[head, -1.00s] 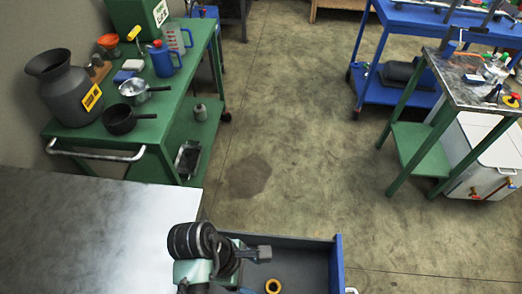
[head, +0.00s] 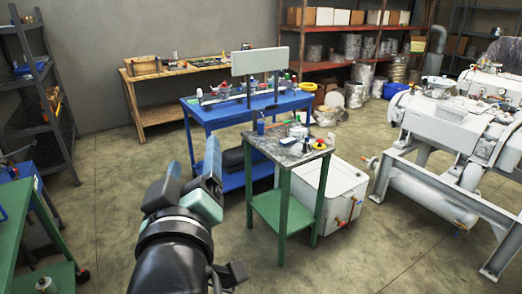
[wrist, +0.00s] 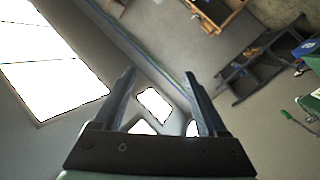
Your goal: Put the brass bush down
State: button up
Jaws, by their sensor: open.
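My gripper (head: 192,160) is raised at the lower middle of the head view, its two fingers spread apart. In the wrist view my gripper (wrist: 160,82) is open and empty, with bare background between its fingers. I see no brass bush in either view now. The blue-edged drawer where a brass ring showed earlier is outside both current views.
A green stand with a cluttered top (head: 290,146) is right of my gripper, beside a white tank (head: 330,192). Behind is a blue cart (head: 225,113). A green bench (head: 15,215) is at left. A large white machine (head: 450,130) stands at right. Floor between is clear.

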jog(key=s+d+r+m+t+h, duration=0.1)
jog(key=s+d+r+m+t, duration=0.1)
jog(key=r, duration=0.5)
jog(key=s+d+r+m+t, duration=0.3)
jog(key=s+d+r+t, duration=0.1)
jog(key=r, duration=0.4)
jog(key=s+d+r+m+t+h, duration=0.1)
jog(key=s+d+r+m+t, duration=0.2)
jog(key=r, duration=0.5)
jog(key=shift+s+d+r+h, duration=0.3)
jog(key=shift+s+d, duration=0.4)
jog(key=shift+s, duration=0.55)
jog(key=shift+r+p, duration=0.3)
jog(key=shift+p, duration=0.1)
